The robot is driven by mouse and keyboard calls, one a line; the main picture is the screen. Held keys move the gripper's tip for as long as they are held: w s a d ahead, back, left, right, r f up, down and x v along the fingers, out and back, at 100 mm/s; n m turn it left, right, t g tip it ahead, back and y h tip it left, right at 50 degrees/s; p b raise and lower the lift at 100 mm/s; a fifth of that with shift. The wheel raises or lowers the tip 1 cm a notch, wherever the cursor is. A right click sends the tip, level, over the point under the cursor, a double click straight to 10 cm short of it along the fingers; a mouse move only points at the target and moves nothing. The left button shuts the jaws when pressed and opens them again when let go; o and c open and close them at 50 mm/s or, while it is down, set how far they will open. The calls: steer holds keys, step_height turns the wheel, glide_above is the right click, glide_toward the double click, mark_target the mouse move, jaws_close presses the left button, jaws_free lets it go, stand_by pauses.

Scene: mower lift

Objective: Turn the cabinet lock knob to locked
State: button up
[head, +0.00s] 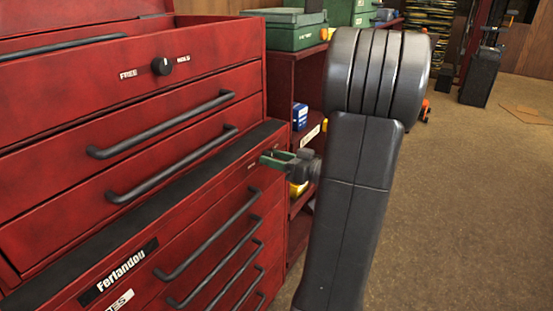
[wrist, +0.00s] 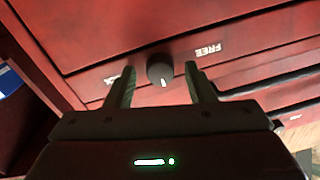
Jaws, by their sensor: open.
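A small dark round knob (wrist: 160,70) with a white pointer mark is on a red panel in the wrist view, where the lettering is upside down. Its FREE label (wrist: 208,50) is to the right; the label on the left is partly hidden by a finger and unreadable. The pointer mark points down in that picture. My gripper (wrist: 159,67) is open, with one finger on each side of the knob; contact cannot be told. In the head view, my gripper (head: 267,159) is at the right end of the lower chest's top strip, hiding the knob there.
Another black knob (head: 161,66), between FREE and HOLD, is on the upper red drawer. Bar handles (head: 165,125) stick out of the drawers. A red shelf (head: 283,75) with green cases (head: 293,37) stands to the right. Open floor (head: 475,200) is at the right.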

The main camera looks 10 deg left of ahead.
steer(key=c, duration=1)
steer(key=shift+f+m, duration=0.1)
steer(key=shift+m, duration=0.2)
steer(key=m+t, duration=0.1)
steer(key=m, duration=1.6)
steer(key=shift+m, duration=0.4)
steer(key=shift+f, duration=0.1)
steer(key=o, duration=1)
